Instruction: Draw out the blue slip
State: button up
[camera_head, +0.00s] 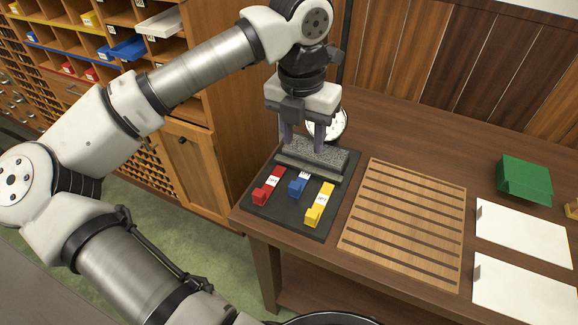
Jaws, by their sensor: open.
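The blue slip (298,186) lies on a dark tray (285,222), between a red slip (268,187) and a yellow slip (320,205). It is a small blue piece with a white part at its far end. It looks shorter than the other two, and its far end lies close to a grey speckled bar (312,158) across the back of the tray. My gripper (303,145) is open, pointing down at the bar, beyond the blue slip. I cannot tell whether the fingers touch the bar.
A slatted wooden board (405,220) lies right of the tray. White panels (520,232) and a green block (524,180) are farther right. A white round dial (336,122) stands behind my gripper. A cabinet (190,165) with pigeonholes is at the left.

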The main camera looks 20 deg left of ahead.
aim_at(295, 185)
jog(key=f+p, duration=0.1)
jog(key=f, duration=0.3)
jog(key=f+p, duration=0.1)
jog(key=f, duration=0.4)
jog(key=a+f, duration=0.1)
jog(key=f, duration=0.4)
jog(key=shift+s+p, duration=0.2)
jog(key=shift+p, duration=0.2)
grip_shut()
